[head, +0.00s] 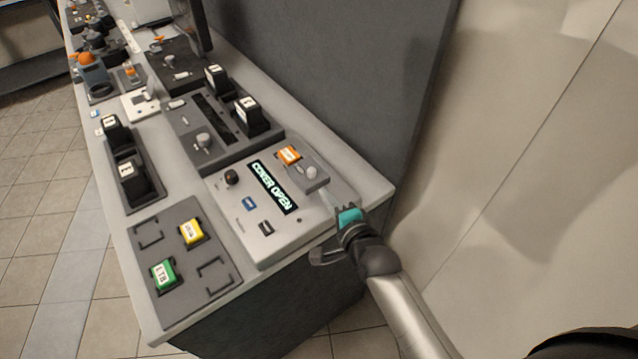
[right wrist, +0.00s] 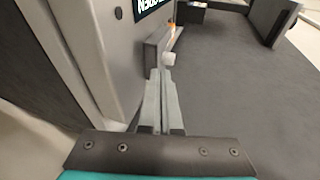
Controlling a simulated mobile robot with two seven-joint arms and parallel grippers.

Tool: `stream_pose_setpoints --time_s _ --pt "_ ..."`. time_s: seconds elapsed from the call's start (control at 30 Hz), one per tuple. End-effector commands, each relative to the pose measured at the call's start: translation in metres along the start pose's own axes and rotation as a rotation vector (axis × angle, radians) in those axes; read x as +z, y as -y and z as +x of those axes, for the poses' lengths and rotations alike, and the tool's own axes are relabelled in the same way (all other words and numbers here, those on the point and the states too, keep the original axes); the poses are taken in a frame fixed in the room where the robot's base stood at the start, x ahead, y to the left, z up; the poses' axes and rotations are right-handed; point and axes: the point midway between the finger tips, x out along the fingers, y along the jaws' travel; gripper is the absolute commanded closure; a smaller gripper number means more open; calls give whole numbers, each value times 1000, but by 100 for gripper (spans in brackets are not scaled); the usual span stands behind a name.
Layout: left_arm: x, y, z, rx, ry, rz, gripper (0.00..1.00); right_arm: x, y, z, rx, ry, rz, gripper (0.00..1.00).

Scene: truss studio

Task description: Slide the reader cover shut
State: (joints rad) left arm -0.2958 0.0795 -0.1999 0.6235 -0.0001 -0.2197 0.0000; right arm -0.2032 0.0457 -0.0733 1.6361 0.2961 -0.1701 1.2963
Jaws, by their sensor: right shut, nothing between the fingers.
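The reader (head: 252,238) is a light grey box near the table's right end. Its display (head: 273,187) reads "COVER OPEN". The reader cover (head: 310,177) is a grey slide with a pale round knob (head: 312,172); an orange-labelled piece (head: 289,155) sits beside its far end. My right gripper (head: 330,203) is shut and empty, its fingertips close to the near side of the cover. In the right wrist view the shut fingers (right wrist: 163,78) point at the cover's knob (right wrist: 168,59); I cannot tell whether they touch. My left gripper is not in view.
A grey tray (head: 188,270) with yellow (head: 192,232) and green (head: 163,274) blocks lies left of the reader. A dark panel with black blocks (head: 250,116) stands behind it. A dark grey partition (head: 330,80) runs along the table's right side.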

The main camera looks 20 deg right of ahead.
Motion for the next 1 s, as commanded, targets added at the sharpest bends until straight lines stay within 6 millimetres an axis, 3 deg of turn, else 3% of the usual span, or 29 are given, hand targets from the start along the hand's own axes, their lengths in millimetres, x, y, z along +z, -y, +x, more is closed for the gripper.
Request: stream_pose_setpoints --time_s 0.3,0.87,1.0 --pt "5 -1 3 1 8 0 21 0 9 38 -1 0 -2 100" --pt "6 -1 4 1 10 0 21 0 12 47 0 0 -1 100" --pt "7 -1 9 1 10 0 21 3 15 60 -3 -2 1 100"
